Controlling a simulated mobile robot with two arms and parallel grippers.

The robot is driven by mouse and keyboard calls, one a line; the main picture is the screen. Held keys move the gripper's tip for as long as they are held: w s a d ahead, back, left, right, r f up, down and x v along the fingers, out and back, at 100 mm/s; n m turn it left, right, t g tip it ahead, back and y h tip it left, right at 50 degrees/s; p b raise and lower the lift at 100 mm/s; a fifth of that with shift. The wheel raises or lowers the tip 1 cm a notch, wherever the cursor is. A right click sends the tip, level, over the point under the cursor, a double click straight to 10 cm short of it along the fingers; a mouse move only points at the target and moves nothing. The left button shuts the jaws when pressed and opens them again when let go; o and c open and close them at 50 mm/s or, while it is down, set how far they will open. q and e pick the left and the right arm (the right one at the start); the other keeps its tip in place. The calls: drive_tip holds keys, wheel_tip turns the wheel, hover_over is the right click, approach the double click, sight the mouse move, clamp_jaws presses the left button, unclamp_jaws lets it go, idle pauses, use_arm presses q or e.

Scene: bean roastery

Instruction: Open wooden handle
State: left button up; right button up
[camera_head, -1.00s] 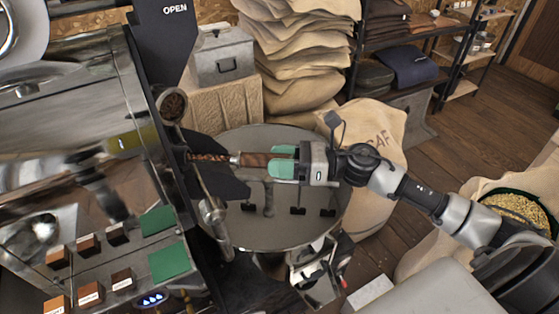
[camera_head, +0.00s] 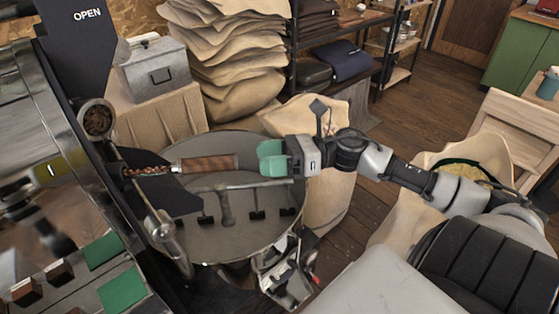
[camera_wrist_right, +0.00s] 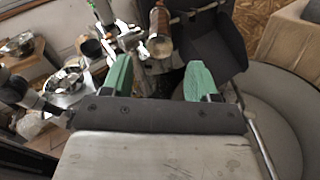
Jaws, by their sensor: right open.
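The wooden handle (camera_head: 208,164) is a brown cylinder on a twisted metal rod, sticking out sideways from the roasting machine above the round metal tray. In the right wrist view the handle (camera_wrist_right: 160,38) points toward me, just beyond the fingers. My right gripper (camera_head: 262,158) has green fingertips and is to the right of the handle's free end, with a small gap between them. In the right wrist view the gripper (camera_wrist_right: 158,78) is open, with nothing between its fingers. My left gripper is not in view.
The round cooling tray (camera_head: 240,236) lies below the handle and gripper. A grey metal box (camera_head: 155,65) and stacked sacks (camera_head: 235,60) are behind. Wooden floor (camera_head: 425,115) is free at back right.

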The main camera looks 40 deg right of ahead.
drive_tip(key=shift+v, duration=1.15)
